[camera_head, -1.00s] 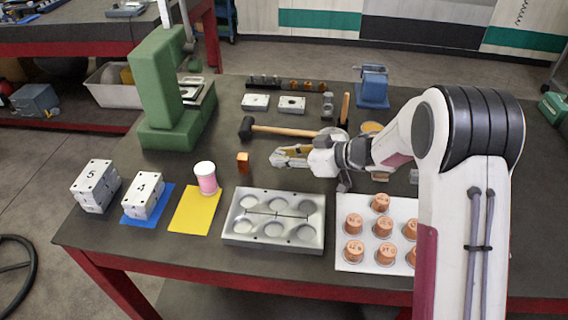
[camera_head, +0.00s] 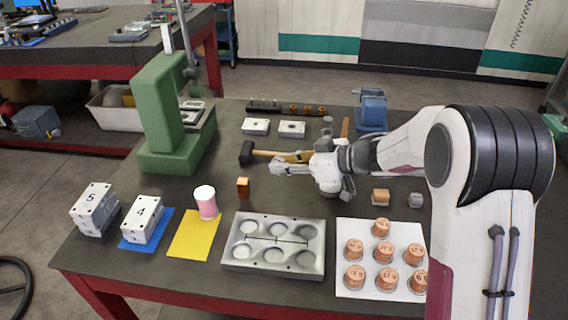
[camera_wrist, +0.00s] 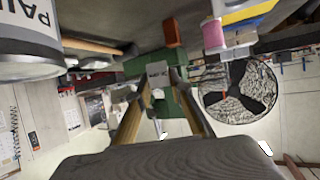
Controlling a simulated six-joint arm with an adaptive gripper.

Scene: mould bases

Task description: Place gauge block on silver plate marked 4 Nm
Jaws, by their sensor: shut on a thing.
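My gripper (camera_head: 277,169) is held above the middle of the table, left of the arm, near the hammer. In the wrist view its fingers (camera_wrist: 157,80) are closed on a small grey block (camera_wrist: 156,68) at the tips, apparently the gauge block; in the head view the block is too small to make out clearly. The silver plate marked 4 (camera_head: 143,219) tops a stack on a blue sheet (camera_head: 132,243) at the front left, well left of my gripper. The "Nm" lettering is not legible. A silver stack marked 5 (camera_head: 95,208) stands left of it.
An orange block (camera_head: 243,187) and a silver mould base (camera_head: 273,246) lie nearby. A green press (camera_head: 168,110) rises at the back left. A hammer (camera_head: 262,156) lies behind.

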